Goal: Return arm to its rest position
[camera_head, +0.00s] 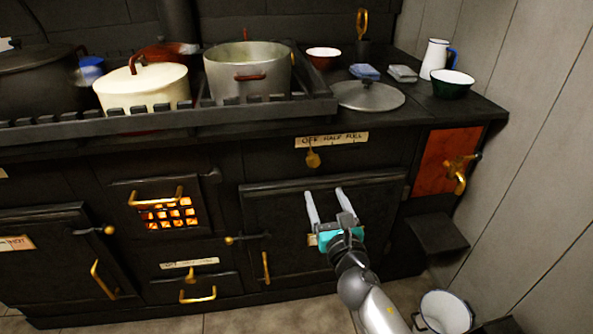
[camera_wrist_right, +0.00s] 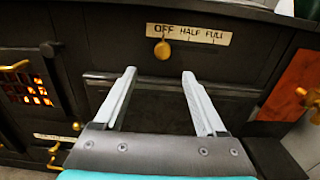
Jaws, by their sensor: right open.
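My right gripper (camera_head: 325,206) is open and empty in front of the dark oven door (camera_head: 285,215) of the black stove. In the right wrist view its two pale fingers (camera_wrist_right: 158,95) are spread wide, with nothing between them but the stove front behind. My right arm comes up from the bottom of the head view. My left gripper is in neither view.
A brass knob (camera_head: 313,159) sits under a plate reading OFF HALF FULL. Pots, including a steel pot (camera_head: 248,75) and a cream pot (camera_head: 143,88), stand on the stovetop. A brass tap (camera_head: 458,172) is at right, above a white bucket (camera_head: 443,312) on the floor.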

